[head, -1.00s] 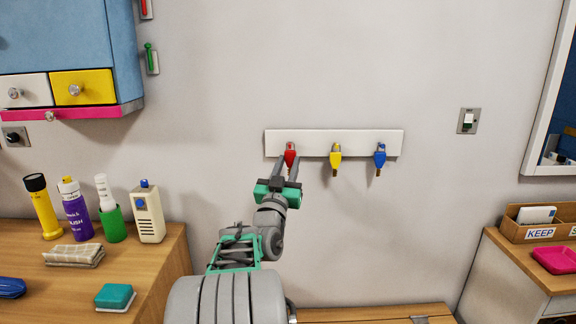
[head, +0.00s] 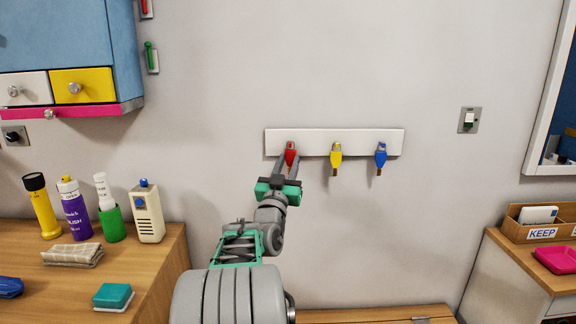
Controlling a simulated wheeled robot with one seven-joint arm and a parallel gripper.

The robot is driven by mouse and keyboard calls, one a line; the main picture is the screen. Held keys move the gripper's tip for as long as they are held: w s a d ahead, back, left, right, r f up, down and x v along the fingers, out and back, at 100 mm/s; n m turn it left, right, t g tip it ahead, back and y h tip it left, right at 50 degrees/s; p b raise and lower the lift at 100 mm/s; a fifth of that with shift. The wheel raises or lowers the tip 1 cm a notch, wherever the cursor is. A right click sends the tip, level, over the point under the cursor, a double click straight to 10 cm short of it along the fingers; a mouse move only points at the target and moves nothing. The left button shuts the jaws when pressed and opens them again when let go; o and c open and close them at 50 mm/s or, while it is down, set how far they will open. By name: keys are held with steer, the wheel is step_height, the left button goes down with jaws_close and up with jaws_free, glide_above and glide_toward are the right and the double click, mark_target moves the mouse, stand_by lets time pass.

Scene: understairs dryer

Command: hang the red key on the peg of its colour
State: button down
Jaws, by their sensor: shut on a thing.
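A white peg board (head: 310,143) is fixed to the wall. The red key (head: 290,152) is at the board's left peg, its red head up against the board. My gripper (head: 289,164) is shut on the red key from below, a finger on each side of it. The red peg itself is largely hidden behind the key head, so I cannot tell whether the key is around it. The yellow key (head: 336,153) hangs at the middle peg and the blue key (head: 380,154) at the right peg.
A wooden counter (head: 150,270) at left holds a flashlight (head: 43,207), a purple bottle (head: 75,210), a green cup (head: 111,222) and a cream device (head: 148,212). A blue cabinet (head: 125,50) hangs above. At right stands a sorting box (head: 520,232). The wall around the board is clear.

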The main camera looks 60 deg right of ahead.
steer(key=c, duration=1)
jaws_free()
steer(key=shift+c, duration=0.2)
steer(key=shift+a+f, duration=0.1)
